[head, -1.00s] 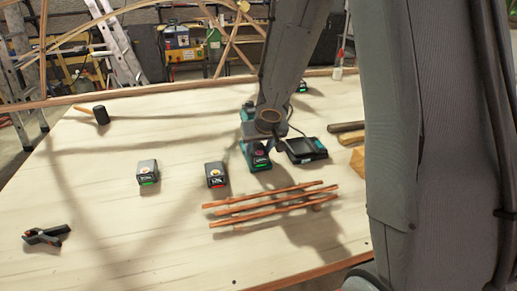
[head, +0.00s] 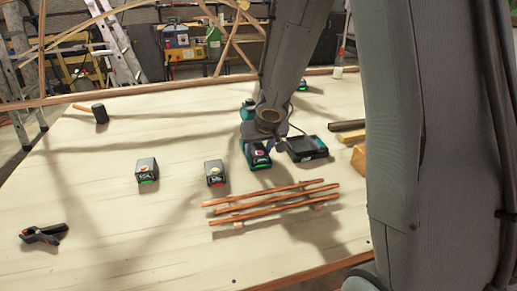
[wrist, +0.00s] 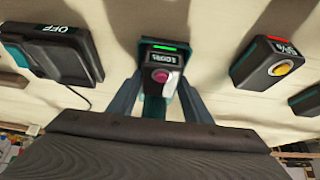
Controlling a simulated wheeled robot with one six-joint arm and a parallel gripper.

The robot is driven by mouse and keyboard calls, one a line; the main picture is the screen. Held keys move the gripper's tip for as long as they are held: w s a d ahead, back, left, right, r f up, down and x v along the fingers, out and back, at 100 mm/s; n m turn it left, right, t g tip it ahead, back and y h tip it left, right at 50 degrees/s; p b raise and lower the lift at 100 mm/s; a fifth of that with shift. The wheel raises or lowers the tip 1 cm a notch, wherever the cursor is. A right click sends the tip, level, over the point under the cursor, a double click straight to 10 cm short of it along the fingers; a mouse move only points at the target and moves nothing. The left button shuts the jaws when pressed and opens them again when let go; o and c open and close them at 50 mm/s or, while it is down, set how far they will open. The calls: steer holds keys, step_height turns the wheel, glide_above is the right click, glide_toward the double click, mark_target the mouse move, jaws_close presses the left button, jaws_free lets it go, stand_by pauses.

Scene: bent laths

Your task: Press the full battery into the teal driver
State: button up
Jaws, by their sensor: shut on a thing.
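The full battery (wrist: 161,72) is a dark block with a green light, a label that seems to read 100% and a magenta button. It also shows in the head view (head: 258,158). My gripper (wrist: 158,92) is shut on it, one finger on each side. The teal driver (head: 247,108) stands at the battery, largely hidden behind my wrist in the head view. Teal also shows just below the battery in the wrist view. The battery is at the driver's foot end; I cannot tell whether it is fully seated.
A dark teal charger (head: 307,147) marked OFF in the wrist view (wrist: 50,55) lies right of the battery. Two other batteries (head: 147,170) (head: 215,173) stand to the left. Copper-coloured laths (head: 270,205) lie in front. A black clamp (head: 43,234) and a mallet (head: 99,113) are farther left.

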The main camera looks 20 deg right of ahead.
steer(key=o, duration=1.4)
steer(key=shift+f, duration=0.1)
steer(key=shift+r+p, duration=3.55)
steer(key=shift+p, duration=0.7)
steer(key=s+g+b, duration=0.1)
steer(key=s+b, duration=0.1)
steer(key=s, duration=0.6)
steer(key=s+f+g+b, duration=0.1)
steer(key=s+g+b, duration=0.1)
steer(key=s, duration=0.6)
steer(key=s+g+b, duration=0.1)
steer(key=s+b, duration=0.1)
steer(key=s, duration=0.6)
steer(key=shift+f+g, duration=0.3)
steer(key=shift+f, duration=0.05)
